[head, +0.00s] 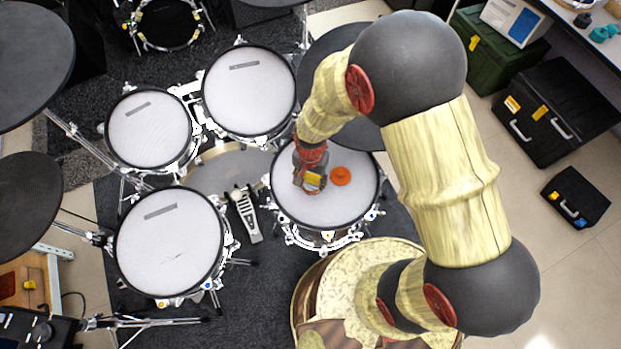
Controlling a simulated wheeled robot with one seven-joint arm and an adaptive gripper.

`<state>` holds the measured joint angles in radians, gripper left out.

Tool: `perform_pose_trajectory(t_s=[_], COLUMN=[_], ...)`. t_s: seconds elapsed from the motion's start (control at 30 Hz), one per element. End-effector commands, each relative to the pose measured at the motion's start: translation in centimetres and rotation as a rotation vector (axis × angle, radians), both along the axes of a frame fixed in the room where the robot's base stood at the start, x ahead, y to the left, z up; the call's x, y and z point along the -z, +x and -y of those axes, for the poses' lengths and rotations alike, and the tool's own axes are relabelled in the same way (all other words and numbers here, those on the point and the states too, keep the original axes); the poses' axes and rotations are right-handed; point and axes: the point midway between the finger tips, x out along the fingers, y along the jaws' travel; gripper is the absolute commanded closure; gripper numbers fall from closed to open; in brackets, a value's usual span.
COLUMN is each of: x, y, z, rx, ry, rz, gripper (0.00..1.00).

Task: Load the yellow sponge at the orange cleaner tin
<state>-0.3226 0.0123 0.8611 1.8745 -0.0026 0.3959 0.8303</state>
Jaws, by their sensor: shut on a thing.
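The orange cleaner tin (341,176) is a small round orange thing on the white mesh pad (328,207) nearest my arm. My gripper (310,184) points down over the same pad, just left of the tin. It is shut on the yellow sponge (315,179), a small yellow block that shows at the gripper's end. The sponge is beside the tin and seems apart from it. From above I cannot tell how high the sponge is over the pad. The gripper partly hides the sponge.
Other white drum pads stand to the left (168,240), upper left (150,130) and above (250,90). Dark cymbal pads (30,60) are at the far left. Black cases (555,112) and a green box (495,50) stand on the right floor. Bare floor lies at lower right.

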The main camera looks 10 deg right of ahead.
Motion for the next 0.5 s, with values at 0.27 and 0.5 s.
perform_pose_trajectory(t_s=[0.27, 0.5], x=[-2.4, -4.1], y=[0.1, 0.1], z=[0.0, 0.0], rx=[0.000, 0.000], ry=[0.001, 0.001], rz=[0.003, 0.003], gripper=[0.75, 0.75])
